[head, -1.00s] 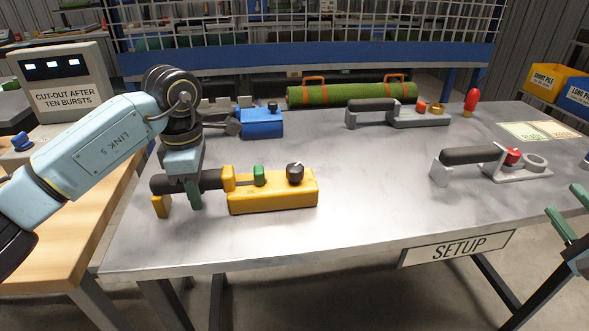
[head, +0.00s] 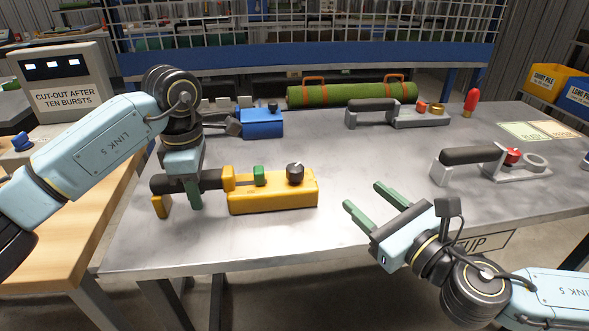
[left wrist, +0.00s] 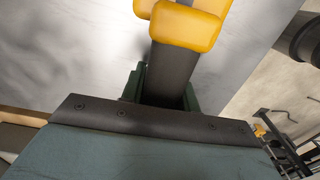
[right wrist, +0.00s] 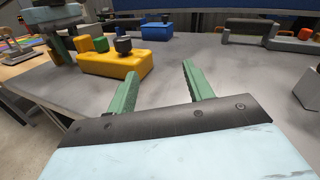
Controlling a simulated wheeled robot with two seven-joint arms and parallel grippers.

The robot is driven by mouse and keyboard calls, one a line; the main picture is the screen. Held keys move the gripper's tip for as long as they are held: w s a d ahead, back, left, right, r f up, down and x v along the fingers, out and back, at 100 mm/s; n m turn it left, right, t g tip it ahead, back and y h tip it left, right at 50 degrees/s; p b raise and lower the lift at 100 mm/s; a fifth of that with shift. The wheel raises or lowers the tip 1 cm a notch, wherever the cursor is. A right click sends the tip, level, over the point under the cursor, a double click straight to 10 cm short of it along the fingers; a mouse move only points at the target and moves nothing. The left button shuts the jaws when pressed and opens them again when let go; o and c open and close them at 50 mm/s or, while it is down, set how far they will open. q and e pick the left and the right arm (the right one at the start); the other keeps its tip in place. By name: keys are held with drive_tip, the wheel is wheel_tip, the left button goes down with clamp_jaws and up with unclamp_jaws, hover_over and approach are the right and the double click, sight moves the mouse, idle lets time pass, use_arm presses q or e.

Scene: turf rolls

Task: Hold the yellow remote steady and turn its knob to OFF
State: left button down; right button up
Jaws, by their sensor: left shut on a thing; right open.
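The yellow remote (head: 272,199) lies on the metal table at left of centre, with a dark handle, a green button (head: 259,176) and a black knob (head: 295,173) on top. The marking by the knob is too small to read. My left gripper (head: 192,196) is shut on the dark handle, which also shows in the left wrist view (left wrist: 172,75). My right gripper (head: 364,204) is open and empty above the table's front part, to the right of the remote and apart from it. The right wrist view shows the remote (right wrist: 115,62) and its knob (right wrist: 123,46) ahead, left of the fingers.
A blue remote (head: 262,123) stands behind the yellow one. Two grey handled tools (head: 420,120) (head: 520,175) lie at the right. A green turf roll (head: 350,94) lies at the back. The table's middle is clear.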

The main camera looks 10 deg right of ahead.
sight(294, 176)
use_arm(q)
drive_tip(key=shift+a+f, duration=0.1)
drive_tip(key=shift+f, duration=0.2)
use_arm(e)
drive_tip(key=a+y, duration=0.1)
drive_tip(key=a, duration=0.2)
drive_tip(key=a+r+g+y, duration=0.1)
drive_tip(key=a, duration=0.1)
drive_tip(key=shift+s+a+r+y, duration=0.1)
drive_tip(key=shift+s+a+y, duration=0.15)
drive_tip(key=shift+s+y, duration=0.05)
drive_tip(key=x, duration=1.1)
drive_tip(key=shift+w+a, duration=0.25)
drive_tip(key=shift+a, duration=0.05)
drive_tip(key=c, duration=1)
drive_tip(key=shift+m+h, duration=0.5)
drive_tip(key=shift+h, duration=0.1)
drive_tip(key=m+t+h, duration=0.1)
drive_tip(key=m+h, duration=0.1)
drive_tip(key=m+t+h, duration=0.1)
drive_tip(key=h, duration=0.2)
drive_tip(key=shift+a+m+h, duration=0.1)
drive_tip(key=shift+m+h, duration=0.2)
drive_tip(key=shift+m, duration=0.1)
drive_tip(key=shift+m+h, duration=1.1)
drive_tip(key=shift+h, duration=0.6)
drive_tip(key=shift+m+h, duration=1.1)
drive_tip(key=shift+h, duration=0.6)
drive_tip(key=shift+d, duration=0.2)
